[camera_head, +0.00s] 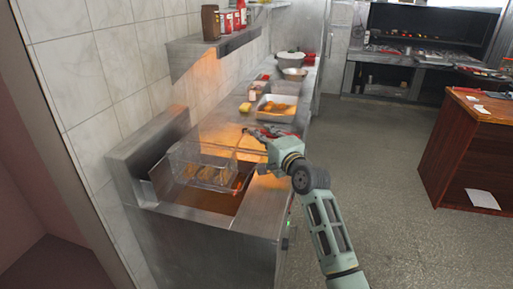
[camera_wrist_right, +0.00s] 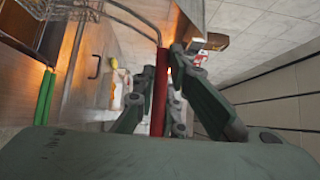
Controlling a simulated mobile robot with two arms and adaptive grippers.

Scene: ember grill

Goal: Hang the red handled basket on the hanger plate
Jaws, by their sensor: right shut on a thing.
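The wire basket (camera_head: 192,158) is over the open fryer well in the head view, with brownish shapes visible through or below its mesh. Its mesh edge also shows at the top left of the wrist view (camera_wrist_right: 62,10). Its red handle (camera_wrist_right: 159,92) runs between the fingers of my right gripper (camera_head: 262,138), which is shut on it. In the head view the gripper is to the right of the basket. An upright metal plate (camera_head: 159,180) stands at the fryer's wall side, left of the basket; it looks like the hanger plate. My left gripper is out of view.
A green handle (camera_wrist_right: 43,97) is beside the fryer well in the wrist view. A shelf (camera_head: 215,48) with cans overhangs the counter.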

